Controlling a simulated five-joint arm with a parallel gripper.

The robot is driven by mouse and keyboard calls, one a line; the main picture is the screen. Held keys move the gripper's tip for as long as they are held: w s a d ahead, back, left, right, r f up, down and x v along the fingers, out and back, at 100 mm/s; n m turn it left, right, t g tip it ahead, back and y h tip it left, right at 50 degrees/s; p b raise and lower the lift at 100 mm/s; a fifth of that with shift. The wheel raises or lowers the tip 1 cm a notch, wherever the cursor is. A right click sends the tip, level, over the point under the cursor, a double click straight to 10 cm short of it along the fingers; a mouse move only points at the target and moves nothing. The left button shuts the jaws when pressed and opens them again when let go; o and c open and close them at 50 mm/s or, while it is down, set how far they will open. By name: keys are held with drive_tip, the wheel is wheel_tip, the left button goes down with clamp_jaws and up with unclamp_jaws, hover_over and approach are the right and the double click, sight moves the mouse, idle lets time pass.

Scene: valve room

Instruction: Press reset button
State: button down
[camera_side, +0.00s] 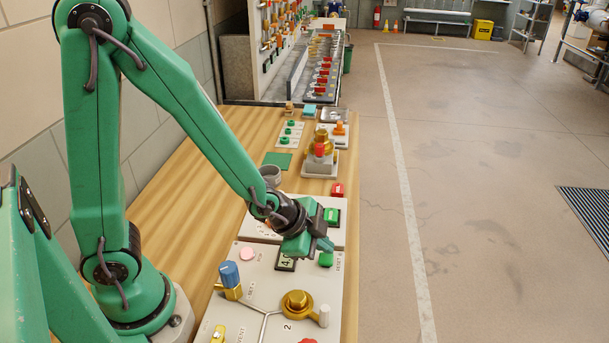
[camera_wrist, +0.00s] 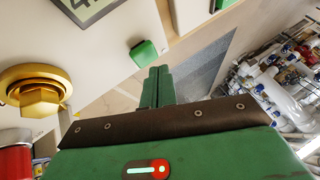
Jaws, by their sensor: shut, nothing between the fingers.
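The reset button is a green block (camera_side: 326,260) on the right edge of the light panel (camera_side: 262,262), beside the printed word RESET. It also shows in the wrist view as a green button (camera_wrist: 143,53) on the pale panel face. My gripper (camera_side: 328,244) is shut and empty, with its fingertips just above the button in the side view. In the wrist view the closed green fingers (camera_wrist: 160,70) point up, a little right of and below the button. I see no clear contact between fingertips and button.
A display (camera_side: 286,264) stands left of the button. The panel also holds a brass hex fitting (camera_side: 297,302) and a blue-topped valve (camera_side: 230,275). Behind the gripper are another green button (camera_side: 331,215) and a red block (camera_side: 337,190). Open floor lies right of the bench.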

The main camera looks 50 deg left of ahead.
sight(322, 257)
drive_tip(key=shift+w+f, duration=0.1)
drive_tip(key=shift+f, duration=0.8)
idle(1.1)
drive_tip(key=shift+r, duration=0.9)
drive_tip(key=shift+r, duration=0.15)
drive_tip(key=shift+r, duration=2.4)
drive_tip(key=shift+a, duration=0.1)
